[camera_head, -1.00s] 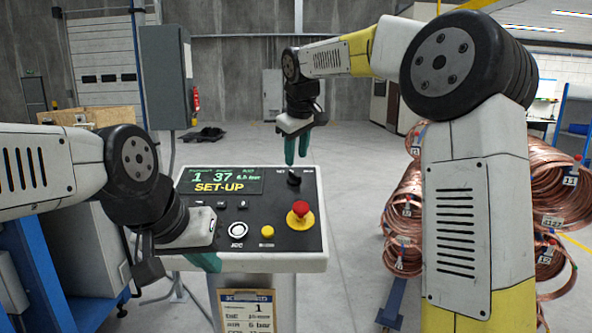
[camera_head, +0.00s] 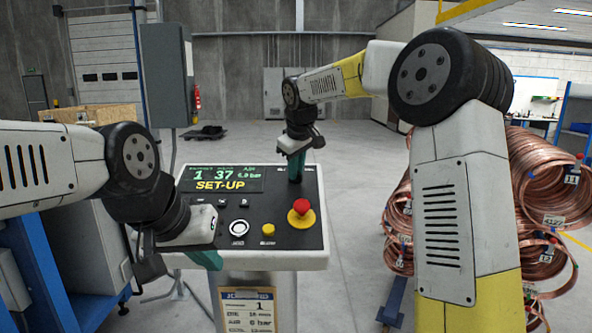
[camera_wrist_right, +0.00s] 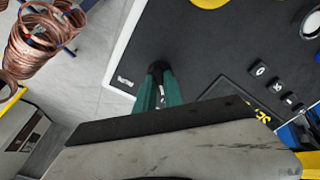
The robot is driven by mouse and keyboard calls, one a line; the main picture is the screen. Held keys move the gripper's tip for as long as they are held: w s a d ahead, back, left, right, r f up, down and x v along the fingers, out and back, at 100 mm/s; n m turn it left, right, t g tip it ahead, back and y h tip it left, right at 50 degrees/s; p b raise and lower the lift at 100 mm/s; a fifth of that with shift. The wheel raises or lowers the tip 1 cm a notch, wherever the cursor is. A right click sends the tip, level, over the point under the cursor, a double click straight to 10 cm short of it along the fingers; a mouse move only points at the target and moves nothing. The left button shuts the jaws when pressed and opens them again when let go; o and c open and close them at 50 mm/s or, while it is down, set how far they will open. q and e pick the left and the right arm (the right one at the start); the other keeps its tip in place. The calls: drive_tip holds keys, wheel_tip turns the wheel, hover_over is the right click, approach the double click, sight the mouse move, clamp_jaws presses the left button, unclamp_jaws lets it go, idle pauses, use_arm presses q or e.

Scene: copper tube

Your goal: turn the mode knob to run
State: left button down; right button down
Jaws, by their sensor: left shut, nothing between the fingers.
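The control panel (camera_head: 270,240) has a display (camera_head: 220,179) that reads SET-UP. The black mode knob sits at the panel's upper right and is hidden by my right gripper (camera_head: 295,168) in the head view. In the right wrist view the dark knob (camera_wrist_right: 158,67) shows at the tips of my right gripper's green fingers (camera_wrist_right: 160,80). The fingers stand on either side of it with a narrow gap; whether they press on it is unclear. The knob's pointing direction cannot be seen. My left gripper (camera_head: 208,259) is shut and empty at the panel's front left edge.
A red emergency button (camera_head: 301,208), a yellow button (camera_head: 268,229) and a white-ringed button (camera_head: 239,229) are on the panel. A clipboard (camera_head: 248,309) hangs at its front. Copper coils (camera_head: 545,190) stand at the right.

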drive_tip(key=shift+m, duration=0.3)
drive_tip(key=m, duration=0.4)
drive_tip(key=shift+a, duration=0.1)
drive_tip(key=m, duration=0.5)
drive_tip(key=shift+h, duration=0.3)
drive_tip(key=m, duration=0.4)
drive_tip(key=shift+m+h, duration=0.3)
drive_tip(key=shift+m, duration=2)
drive_tip(key=c, duration=1.4)
unclamp_jaws()
drive_tip(key=shift+c, duration=0.2)
